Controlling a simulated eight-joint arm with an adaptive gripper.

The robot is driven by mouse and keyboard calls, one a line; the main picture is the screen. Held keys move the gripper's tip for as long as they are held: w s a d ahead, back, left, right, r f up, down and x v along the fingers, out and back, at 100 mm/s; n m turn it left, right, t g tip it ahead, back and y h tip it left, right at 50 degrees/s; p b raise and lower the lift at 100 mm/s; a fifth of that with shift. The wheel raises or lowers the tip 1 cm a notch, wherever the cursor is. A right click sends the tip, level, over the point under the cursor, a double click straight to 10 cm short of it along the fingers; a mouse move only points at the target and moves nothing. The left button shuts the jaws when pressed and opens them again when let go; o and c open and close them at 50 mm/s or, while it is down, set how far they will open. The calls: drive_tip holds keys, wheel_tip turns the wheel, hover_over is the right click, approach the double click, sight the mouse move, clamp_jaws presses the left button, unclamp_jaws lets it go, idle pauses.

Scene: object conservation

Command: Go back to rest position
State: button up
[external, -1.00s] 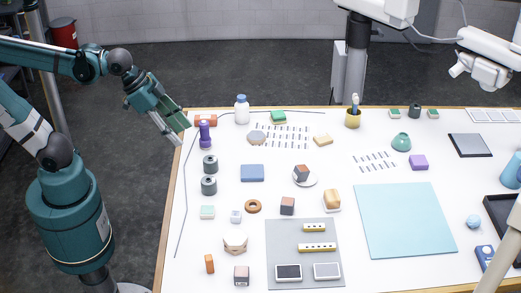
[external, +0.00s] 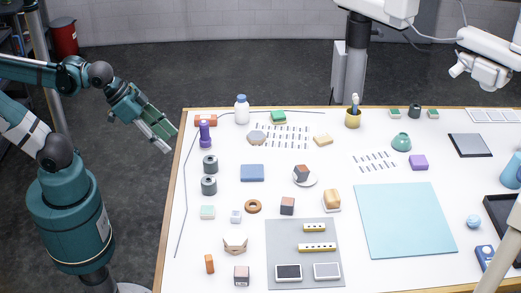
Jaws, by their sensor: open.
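My gripper (external: 172,141) is at the left of the external view, just off the table's left edge and above the dark floor. Its fingers point down and to the right. It is open and nothing shows between its fingers. The white table (external: 385,281) with a wooden rim fills the middle and right. The thing closest to my gripper is a purple bottle-like object (external: 205,134) standing near the table's back left corner, clear of the fingers.
A white bottle with a blue cap (external: 242,110) and a red-orange block (external: 206,120) stand near the back left corner. Many small objects cover the table, with a light blue mat (external: 405,221) at right. A second, white arm (external: 485,62) hangs over the back right.

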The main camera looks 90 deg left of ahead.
wheel_tip(320, 180, down, 9)
drive_tip(key=b, duration=0.9)
drive_tip(key=shift+f, duration=0.15)
drive_tip(key=shift+o, duration=0.5)
idle(0.9)
drive_tip(key=w+a+r+n+g+y+p, duration=0.1)
drive_tip(key=w+a+r+p, duration=0.15)
drive_tip(key=w, duration=0.85)
drive_tip(key=w+a+r+n+g+p, duration=0.1)
drive_tip(key=w+a+r+p, duration=0.15)
drive_tip(key=w, duration=0.85)
drive_tip(key=w+a+f+p, duration=0.1)
drive_tip(key=w+f, duration=0.3)
drive_tip(key=w, duration=0.3)
drive_tip(key=w+a+f+n+g+y+p, duration=0.1)
drive_tip(key=w+a+f+p, duration=0.1)
drive_tip(key=w+f, duration=0.2)
drive_tip(key=w+a+f+n+p, duration=0.1)
drive_tip(key=w+f, duration=0.3)
drive_tip(key=w, duration=0.7)
drive_tip(key=shift+a+f+y+p, duration=0.3)
drive_tip(key=shift+f+p, duration=0.05)
drive_tip(key=shift+f, duration=0.05)
drive_tip(key=shift+f, duration=0.15)
